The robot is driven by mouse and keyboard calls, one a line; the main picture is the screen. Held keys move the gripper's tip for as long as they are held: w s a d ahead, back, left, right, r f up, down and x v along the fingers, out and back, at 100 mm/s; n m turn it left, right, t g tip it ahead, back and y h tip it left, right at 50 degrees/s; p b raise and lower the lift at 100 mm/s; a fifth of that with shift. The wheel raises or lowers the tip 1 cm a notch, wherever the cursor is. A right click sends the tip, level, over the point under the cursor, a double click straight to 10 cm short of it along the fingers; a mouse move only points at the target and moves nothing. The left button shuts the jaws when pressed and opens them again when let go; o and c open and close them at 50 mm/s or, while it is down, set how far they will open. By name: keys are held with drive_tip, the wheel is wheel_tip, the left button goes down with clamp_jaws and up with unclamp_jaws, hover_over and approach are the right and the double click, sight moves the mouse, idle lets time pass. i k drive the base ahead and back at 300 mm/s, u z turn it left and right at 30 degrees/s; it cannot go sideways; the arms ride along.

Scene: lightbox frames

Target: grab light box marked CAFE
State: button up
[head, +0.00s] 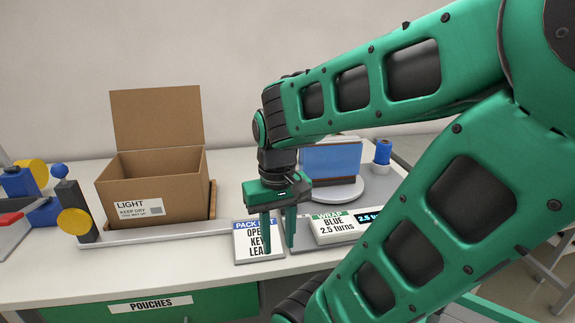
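No marking CAFE is legible in the head view. An open cardboard box (155,187) with its flap raised stands at the left of the table; its label reads LIGHT, KEEP DRY. Its inside bottom is hidden. A blue-faced panel (330,160) stands on a round grey turntable (345,191) behind my gripper, partly hidden by my arm. My gripper (278,244) points down with its two green fingers apart and nothing between them. It is in front of the pack list sign (245,248) and right of the box.
A blue spool (382,152) stands at the back right. A blue and yellow device (73,220) is left of the box. A green drawer (220,302) reads POUCHES.

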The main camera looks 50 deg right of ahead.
sight(336, 157)
drive_tip(key=u, duration=0.55)
drive_tip(key=k, duration=1.35)
drive_tip(key=z, duration=1.2)
drive_tip(key=i, duration=1)
drive_tip(key=u, duration=0.05)
